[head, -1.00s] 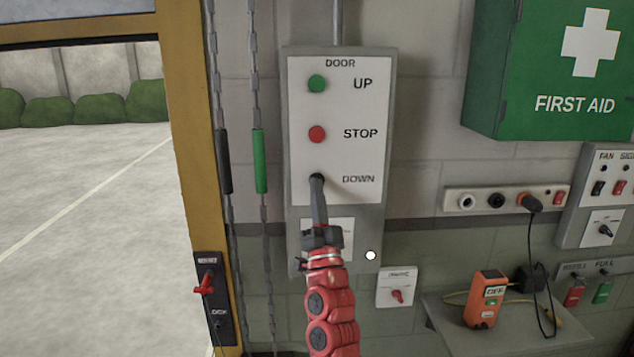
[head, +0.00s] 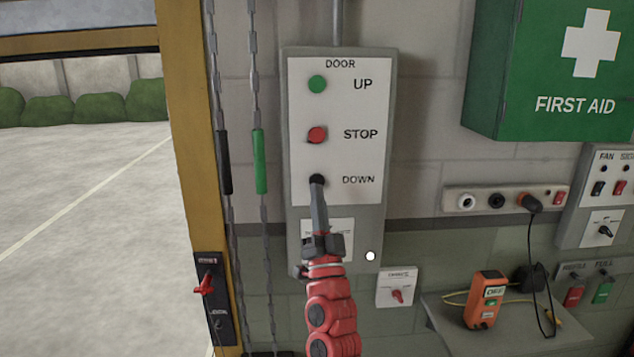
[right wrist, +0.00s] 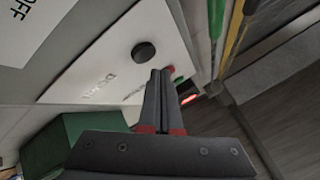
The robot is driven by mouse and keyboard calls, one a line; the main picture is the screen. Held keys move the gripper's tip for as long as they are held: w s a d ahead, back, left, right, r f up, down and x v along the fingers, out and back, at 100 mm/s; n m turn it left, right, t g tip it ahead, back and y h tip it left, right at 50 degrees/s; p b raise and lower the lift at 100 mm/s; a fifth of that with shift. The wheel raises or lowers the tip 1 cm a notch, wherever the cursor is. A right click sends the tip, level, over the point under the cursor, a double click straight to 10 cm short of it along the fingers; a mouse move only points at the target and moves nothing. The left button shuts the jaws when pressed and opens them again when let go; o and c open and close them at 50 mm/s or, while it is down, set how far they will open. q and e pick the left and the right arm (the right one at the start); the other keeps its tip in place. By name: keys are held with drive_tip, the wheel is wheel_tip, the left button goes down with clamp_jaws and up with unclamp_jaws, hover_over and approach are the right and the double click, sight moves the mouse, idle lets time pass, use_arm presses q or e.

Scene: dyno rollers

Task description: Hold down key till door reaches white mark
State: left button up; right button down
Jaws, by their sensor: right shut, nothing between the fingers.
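The grey door control box (head: 390,150) has a green UP button (head: 317,84), a red STOP button (head: 317,134) and a black DOWN button (head: 317,179). My right gripper (head: 317,186) is shut and empty, its tips at the lower edge of the DOWN button. In the right wrist view, the black button (right wrist: 143,52) shows clear beside the gripper tips (right wrist: 160,72); I cannot tell whether they touch it. The door's lower edge (head: 80,42) crosses the top left of the opening. I cannot make out a white mark on the door frame. My left gripper is out of view.
The yellow door post (head: 185,130) and hanging chains (head: 252,90) stand left of the box. To the right are a green first aid box (head: 545,60), a socket strip (head: 480,201), switch panels and a shelf (head: 450,315) with an orange device (head: 485,300).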

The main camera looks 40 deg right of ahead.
drive_tip(key=s+a, duration=0.2)
drive_tip(key=s, duration=0.1)
drive_tip(key=shift+s+a, duration=0.1)
drive_tip(key=shift+s, duration=0.2)
idle(0.3)
